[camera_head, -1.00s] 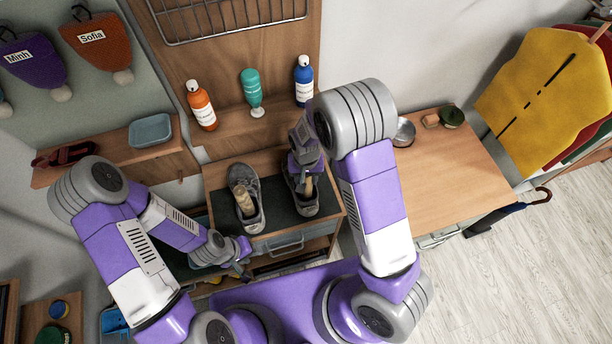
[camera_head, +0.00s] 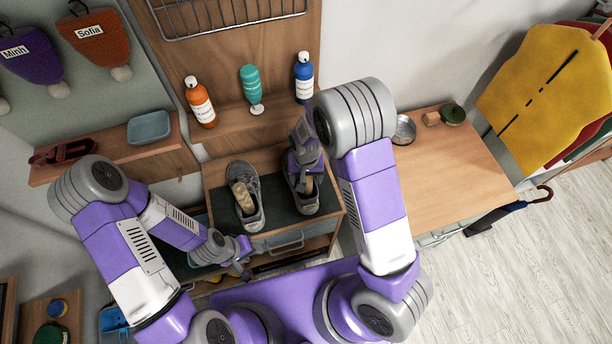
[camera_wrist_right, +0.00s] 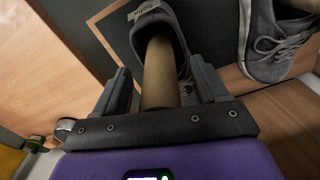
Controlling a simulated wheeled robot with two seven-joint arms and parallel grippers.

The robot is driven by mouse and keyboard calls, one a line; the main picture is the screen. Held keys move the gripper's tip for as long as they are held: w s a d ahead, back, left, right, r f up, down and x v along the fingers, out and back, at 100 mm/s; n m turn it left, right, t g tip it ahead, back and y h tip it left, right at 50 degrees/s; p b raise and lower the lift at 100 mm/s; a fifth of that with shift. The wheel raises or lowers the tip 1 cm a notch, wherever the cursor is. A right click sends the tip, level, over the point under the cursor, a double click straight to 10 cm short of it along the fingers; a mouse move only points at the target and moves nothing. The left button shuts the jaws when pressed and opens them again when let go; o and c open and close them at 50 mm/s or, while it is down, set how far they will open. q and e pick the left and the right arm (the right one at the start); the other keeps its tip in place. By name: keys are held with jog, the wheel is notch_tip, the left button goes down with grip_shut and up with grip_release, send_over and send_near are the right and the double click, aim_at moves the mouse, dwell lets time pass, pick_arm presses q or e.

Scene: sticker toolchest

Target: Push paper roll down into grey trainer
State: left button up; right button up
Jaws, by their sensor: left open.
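Two grey trainers stand on a dark mat: the left one (camera_head: 258,217) and the right one (camera_head: 309,207). A tan paper roll (camera_head: 242,196) lies in the left trainer's opening. Another paper roll (camera_head: 307,186) sticks out of the right trainer, beneath my right gripper (camera_head: 306,176). In the right wrist view that roll (camera_wrist_right: 160,75) runs out of the labelled trainer (camera_wrist_right: 150,18) and lies between my right fingers, with gaps on both sides. Its end near the palm is partly hidden. My left gripper (camera_head: 246,266) is open and empty, low in front of the cabinet.
A drawer with a handle (camera_head: 287,243) is below the mat. Behind stand an orange bottle (camera_head: 201,104), a green bottle (camera_head: 251,86) and a blue bottle (camera_head: 303,80) on a ledge. A wooden tabletop (camera_head: 445,170) is at the right, mostly clear. The other trainer (camera_wrist_right: 277,45) shows in the wrist view.

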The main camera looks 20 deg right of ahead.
pick_arm(q)
jog(key=shift+r, duration=0.2)
pick_arm(e)
notch_tip(320, 180, up, 8)
jog(key=shift+f, duration=0.2)
pick_arm(q)
jog(key=shift+s, duration=0.1)
pick_arm(e)
jog(key=shift+s+f, duration=0.1)
dwell(0.6)
